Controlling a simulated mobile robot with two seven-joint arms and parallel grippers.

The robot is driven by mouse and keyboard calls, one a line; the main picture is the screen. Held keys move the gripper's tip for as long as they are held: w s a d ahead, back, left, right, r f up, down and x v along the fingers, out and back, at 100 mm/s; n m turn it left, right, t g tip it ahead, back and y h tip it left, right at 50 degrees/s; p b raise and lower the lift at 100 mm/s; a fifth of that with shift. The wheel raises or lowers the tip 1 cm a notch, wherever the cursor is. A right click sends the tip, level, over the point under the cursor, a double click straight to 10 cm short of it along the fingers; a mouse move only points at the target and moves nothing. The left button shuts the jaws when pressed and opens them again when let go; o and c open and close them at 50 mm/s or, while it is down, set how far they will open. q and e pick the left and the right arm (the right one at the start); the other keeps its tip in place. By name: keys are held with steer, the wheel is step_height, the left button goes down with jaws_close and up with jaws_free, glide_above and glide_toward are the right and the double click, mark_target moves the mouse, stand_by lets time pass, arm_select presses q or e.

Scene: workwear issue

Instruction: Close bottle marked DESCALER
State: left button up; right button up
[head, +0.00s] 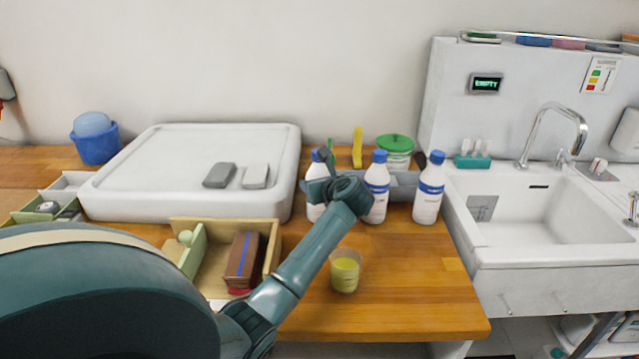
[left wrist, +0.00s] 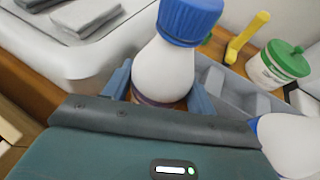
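Three white bottles with blue caps stand in a row on the wooden counter: a left one (head: 316,172), a middle one (head: 377,189) and a right one (head: 428,190). I cannot read a name on any of them. My left gripper (head: 325,185) is at the left bottle, partly hiding it. In the left wrist view this bottle (left wrist: 163,68) stands between the fingers of the left gripper (left wrist: 160,93), which appear to press its sides. Its blue cap (left wrist: 188,20) sits on the neck, above the fingers. The right gripper is not in view.
A cup of yellow liquid (head: 345,271) stands in front of the bottles. Behind them are a grey tray (head: 402,180), a green-lidded tub (head: 395,148) and a yellow tool (head: 357,148). A wooden box (head: 270,244) is left, a sink (head: 545,215) right.

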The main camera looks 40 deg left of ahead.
arm_select(q)
steer(key=o, duration=0.4)
steer(key=b+v, duration=0.1)
steer(key=v, duration=1.1)
steer(key=shift+s+r+b, duration=0.15)
steer(key=shift+r+b, duration=0.05)
steer(key=shift+b, duration=0.15)
